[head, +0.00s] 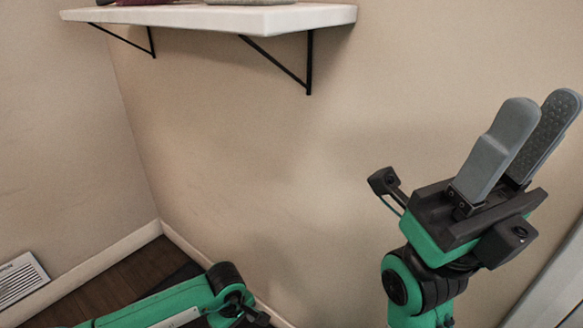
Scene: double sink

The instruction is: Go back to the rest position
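My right gripper (543,102) is raised at the right side of the head view, its two grey fingers pointing up and to the right. The fingers are apart, and the textured inner pad of the far finger shows. I see nothing between them. My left arm (165,305) comes in low from the left, green with a black joint, and runs out at the bottom edge. Its gripper fingers do not show.
A white wall shelf (215,20) on black brackets is at the upper left, with items on it cut off by the top edge. A beige wall (260,150) fills the background. A floor vent (20,280) is at the lower left. The sink is not in view.

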